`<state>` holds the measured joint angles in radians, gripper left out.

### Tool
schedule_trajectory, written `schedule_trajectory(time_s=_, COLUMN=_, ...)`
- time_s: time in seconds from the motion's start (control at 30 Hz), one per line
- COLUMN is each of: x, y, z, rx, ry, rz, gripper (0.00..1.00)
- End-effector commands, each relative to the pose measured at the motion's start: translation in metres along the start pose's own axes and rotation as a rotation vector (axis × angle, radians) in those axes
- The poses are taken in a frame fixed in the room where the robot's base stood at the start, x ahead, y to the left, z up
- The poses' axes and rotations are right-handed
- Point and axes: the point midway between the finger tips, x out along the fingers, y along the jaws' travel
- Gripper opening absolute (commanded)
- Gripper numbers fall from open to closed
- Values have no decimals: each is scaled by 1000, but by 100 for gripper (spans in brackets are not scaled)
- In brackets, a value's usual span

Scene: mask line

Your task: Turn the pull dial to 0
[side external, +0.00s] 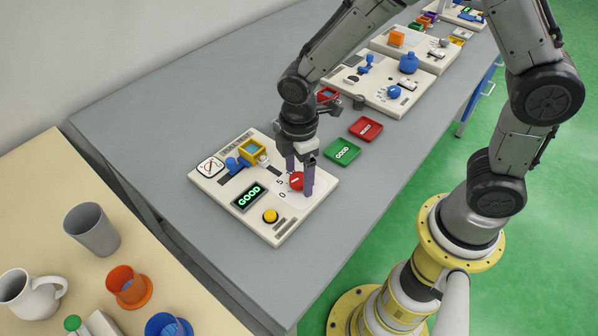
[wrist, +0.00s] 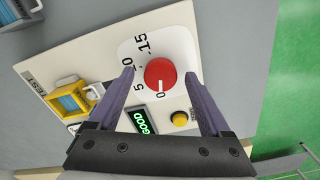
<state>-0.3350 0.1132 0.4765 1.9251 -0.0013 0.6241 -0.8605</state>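The pull dial is a red round knob (side external: 296,181) on the near console, and it also shows in the wrist view (wrist: 160,73). Its white mark points to the 0 at the lower edge of the white dial plate (wrist: 128,52). The numbers 5, 10 and 15 run round the plate's left side. My gripper (side external: 299,183) is over the console, pointing down. In the wrist view its two purple-grey fingers (wrist: 159,75) stand on either side of the dial, with a visible gap on each side. It looks open and holds nothing.
The console (side external: 220,188) also carries a lit green GOOD display (side external: 249,197), a yellow button (side external: 270,216), a yellow frame (side external: 252,151) and a blue part (side external: 236,165). Green (side external: 342,153) and red (side external: 366,128) trays lie beside it. More consoles stand farther along the grey table.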

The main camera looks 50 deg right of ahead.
Motion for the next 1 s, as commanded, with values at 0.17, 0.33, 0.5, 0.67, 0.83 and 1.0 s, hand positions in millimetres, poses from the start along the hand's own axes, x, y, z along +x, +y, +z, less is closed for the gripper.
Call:
schedule_trajectory(time_s=0.17, x=1, y=0, z=0, rx=2, ry=-1, rz=-2, gripper=82)
schedule_trajectory(time_s=0.33, x=-4, y=0, z=0, rx=3, ry=0, rz=-1, gripper=82)
schedule_trajectory(time_s=0.5, x=-28, y=0, z=0, rx=3, ry=3, rz=3, gripper=82)
schedule_trajectory(time_s=0.67, x=-64, y=1, z=-1, rx=2, ry=4, rz=4, gripper=82)
schedule_trajectory(time_s=0.83, x=-99, y=1, z=-1, rx=2, ry=3, rz=3, gripper=82)
schedule_trajectory(time_s=1.0, x=-124, y=0, z=0, rx=1, ry=2, rz=1, gripper=82)
